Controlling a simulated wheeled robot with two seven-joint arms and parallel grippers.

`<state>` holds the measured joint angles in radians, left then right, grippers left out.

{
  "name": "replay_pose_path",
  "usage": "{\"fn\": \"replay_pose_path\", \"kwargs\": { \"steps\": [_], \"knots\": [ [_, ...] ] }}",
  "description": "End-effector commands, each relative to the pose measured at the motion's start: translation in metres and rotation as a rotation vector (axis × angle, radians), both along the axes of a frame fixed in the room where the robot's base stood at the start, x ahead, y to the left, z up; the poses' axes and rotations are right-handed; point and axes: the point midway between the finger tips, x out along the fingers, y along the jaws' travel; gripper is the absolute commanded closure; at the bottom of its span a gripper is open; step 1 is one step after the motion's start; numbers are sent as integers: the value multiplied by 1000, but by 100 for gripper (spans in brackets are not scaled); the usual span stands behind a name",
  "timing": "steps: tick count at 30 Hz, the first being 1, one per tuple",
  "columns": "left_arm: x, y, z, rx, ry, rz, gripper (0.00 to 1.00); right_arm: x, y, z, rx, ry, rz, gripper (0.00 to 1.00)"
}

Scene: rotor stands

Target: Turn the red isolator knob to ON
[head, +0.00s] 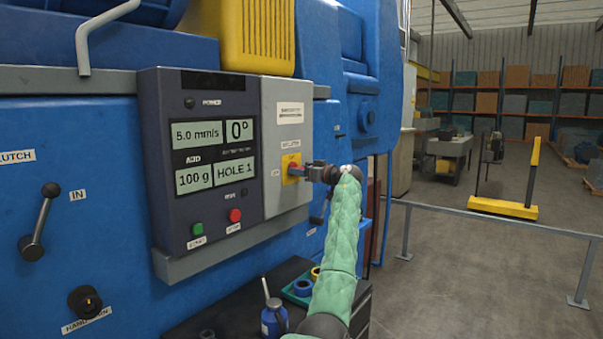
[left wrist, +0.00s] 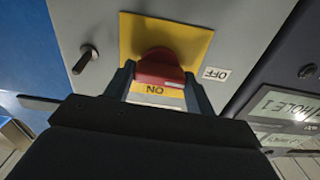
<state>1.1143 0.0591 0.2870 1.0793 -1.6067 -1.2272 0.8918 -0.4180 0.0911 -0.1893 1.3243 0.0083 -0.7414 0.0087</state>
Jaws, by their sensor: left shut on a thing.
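The red isolator knob (left wrist: 160,68) sits on a yellow plate (left wrist: 190,38) on the grey box (head: 275,205) of the machine. In the head view the knob (head: 293,167) is small and partly covered. My left gripper (left wrist: 158,76) is shut on the knob, one finger on each side. It also shows in the head view (head: 303,172), reaching the plate from the right. In the left wrist view an upside-down ON label (left wrist: 155,90) is below the knob and an OFF label (left wrist: 216,74) is at the right. I cannot tell exactly where the knob points. My right gripper is out of view.
A dark display panel (head: 210,150) with green (head: 197,229) and red (head: 235,215) buttons is left of the grey box. A dark cabinet with a blue bottle (head: 273,320) is below. A rail (head: 490,222) crosses at right.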

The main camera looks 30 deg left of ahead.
Motion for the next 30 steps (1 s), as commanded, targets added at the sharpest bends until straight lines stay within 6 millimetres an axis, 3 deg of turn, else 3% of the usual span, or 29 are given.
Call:
{"fn": "replay_pose_path", "kwargs": {
  "steps": [3, 18, 30],
  "knots": [
    [0, 1, -1, 7, 55, 1, 68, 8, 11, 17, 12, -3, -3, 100],
    [1, 0, 1, 42, 487, 0, 68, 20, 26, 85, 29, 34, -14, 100],
    [1, 0, 2, 73, 867, 0, 68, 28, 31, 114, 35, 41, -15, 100]
  ]
}}
